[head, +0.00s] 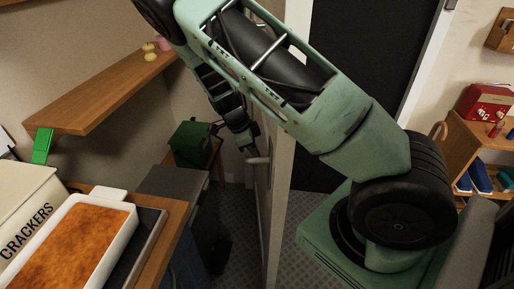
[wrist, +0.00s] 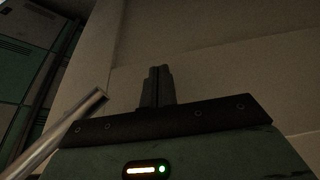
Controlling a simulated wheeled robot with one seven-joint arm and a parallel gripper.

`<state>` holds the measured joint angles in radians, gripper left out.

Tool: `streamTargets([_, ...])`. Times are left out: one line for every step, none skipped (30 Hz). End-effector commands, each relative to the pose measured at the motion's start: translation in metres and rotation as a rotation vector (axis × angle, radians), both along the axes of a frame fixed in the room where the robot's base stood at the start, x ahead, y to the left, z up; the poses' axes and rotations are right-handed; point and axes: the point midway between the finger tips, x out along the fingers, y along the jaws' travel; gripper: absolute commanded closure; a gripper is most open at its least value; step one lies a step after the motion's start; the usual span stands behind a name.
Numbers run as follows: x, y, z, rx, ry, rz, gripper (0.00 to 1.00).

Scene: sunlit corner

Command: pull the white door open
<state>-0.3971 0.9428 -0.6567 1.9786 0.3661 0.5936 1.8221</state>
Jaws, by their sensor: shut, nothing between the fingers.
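The white door (head: 279,165) stands nearly edge-on in the middle of the head view, with a grey lever handle (head: 258,160) on its left side. My gripper (head: 247,149) is on that same side, close to the handle; my arm crosses above the door's edge. In the wrist view my gripper (wrist: 158,72) has its fingers together with nothing between them, in front of a pale surface. A metal bar (wrist: 65,135), apparently the handle, lies left of the fingers, not between them. Whether the gripper touches the door cannot be told.
A wooden shelf (head: 105,83) juts from the left wall. A counter below holds a crackers box (head: 28,215) and a white dish (head: 75,245). A green box (head: 190,143) stands behind. At right is a shelf unit with a red radio (head: 484,102).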

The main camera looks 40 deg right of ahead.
Motion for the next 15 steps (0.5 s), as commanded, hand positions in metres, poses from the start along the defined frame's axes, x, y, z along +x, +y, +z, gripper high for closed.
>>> streamTargets([-0.0025, -0.003, 0.0011, 0.001, 0.001, 0.0, 1.0])
streamTargets([-0.0035, -0.0042, 0.0009, 0.001, 0.001, 0.001, 1.0])
streamTargets([-0.0046, -0.0054, 0.0006, 0.001, 0.001, 0.001, 1.0])
streamTargets([-0.0052, -0.0061, 0.0004, 0.001, 0.001, 0.001, 1.0])
streamTargets([-0.0056, -0.0066, 0.0002, 0.001, 0.001, 0.001, 1.0])
streamTargets([-0.0058, -0.0069, 0.0001, 0.0, 0.001, 0.002, 1.0])
streamTargets([-0.0059, -0.007, -0.0001, 0.0, 0.001, 0.002, 1.0])
streamTargets([-0.0058, -0.007, -0.0002, 0.0, 0.001, 0.002, 1.0])
streamTargets([-0.0058, -0.007, -0.0003, 0.0, 0.001, 0.002, 1.0])
streamTargets([-0.0057, -0.0069, -0.0003, 0.0, 0.001, 0.002, 1.0])
streamTargets([-0.0057, -0.0069, -0.0003, 0.0, 0.001, 0.002, 1.0])
streamTargets([-0.0056, -0.0068, -0.0002, 0.0, 0.001, 0.002, 1.0])
streamTargets([-0.0056, -0.0068, -0.0002, 0.0, 0.001, 0.002, 1.0])
streamTargets([-0.0058, -0.007, -0.0003, 0.0, 0.001, 0.002, 1.0])
streamTargets([-0.0066, -0.0082, -0.0003, 0.0, 0.0, 0.003, 1.0])
